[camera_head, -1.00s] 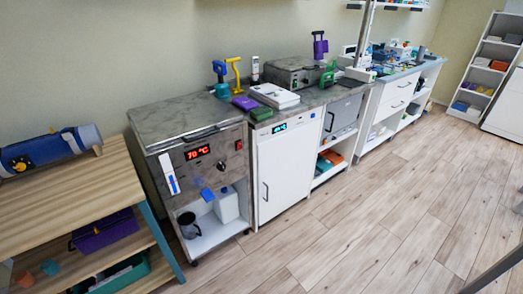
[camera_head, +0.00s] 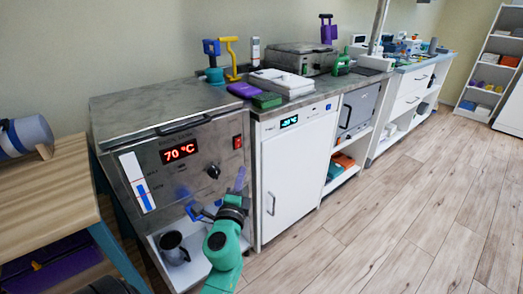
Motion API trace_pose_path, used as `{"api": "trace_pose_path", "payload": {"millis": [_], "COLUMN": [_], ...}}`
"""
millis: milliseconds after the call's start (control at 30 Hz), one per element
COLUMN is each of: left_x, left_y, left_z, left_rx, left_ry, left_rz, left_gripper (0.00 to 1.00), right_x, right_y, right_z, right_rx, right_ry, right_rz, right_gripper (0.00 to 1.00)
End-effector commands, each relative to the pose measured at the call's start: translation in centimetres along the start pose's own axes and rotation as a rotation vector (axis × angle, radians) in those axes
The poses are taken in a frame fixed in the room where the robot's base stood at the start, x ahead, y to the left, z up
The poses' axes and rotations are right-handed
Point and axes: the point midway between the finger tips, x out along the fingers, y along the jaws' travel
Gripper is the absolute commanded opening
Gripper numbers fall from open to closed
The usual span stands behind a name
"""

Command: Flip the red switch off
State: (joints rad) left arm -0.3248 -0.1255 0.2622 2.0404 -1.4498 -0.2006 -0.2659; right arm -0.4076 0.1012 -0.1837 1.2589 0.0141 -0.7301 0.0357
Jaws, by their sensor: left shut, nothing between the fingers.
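The red switch (camera_head: 238,142) is a small red rocker in a dark frame on the front panel of the steel heater unit (camera_head: 150,140). It sits right of the lit red "70 °C" display (camera_head: 180,152) and above a black knob (camera_head: 213,171). I cannot tell its rocker position. My right gripper is not in view.
A dark mug (camera_head: 174,247) stands on the shelf below. A white cabinet (camera_head: 293,170) adjoins the heater on the right. The floor at right is clear.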

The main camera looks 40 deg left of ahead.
Motion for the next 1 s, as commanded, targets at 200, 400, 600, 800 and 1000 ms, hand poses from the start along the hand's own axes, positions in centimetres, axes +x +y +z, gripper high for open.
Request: {"api": "trace_pose_path", "payload": {"millis": [200,400,600,800,1000], "left_x": [0.1,2.3,6.7,10.8,12.7], "left_y": [-0.1,-0.3,-0.2,-0.1,0.0], "left_z": [-0.1,0.0,-0.1,0.5,2.4], "left_rx": [-0.003,-0.003,-0.005,-0.003,-0.004], "left_ry": [0.002,0.002,0.002,0.000,0.002], "left_rz": [0.003,0.002,0.002,0.003,0.003], "left_gripper": [0.00,0.00,0.00,0.00,0.00], "right_x": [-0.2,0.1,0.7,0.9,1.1], "right_y": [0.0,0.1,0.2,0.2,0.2], "right_z": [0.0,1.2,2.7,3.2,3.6], "right_rx": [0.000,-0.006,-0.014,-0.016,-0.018], "right_ry": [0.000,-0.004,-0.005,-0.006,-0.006], "right_rz": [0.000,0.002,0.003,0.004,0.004], "right_gripper": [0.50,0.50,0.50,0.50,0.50]}}
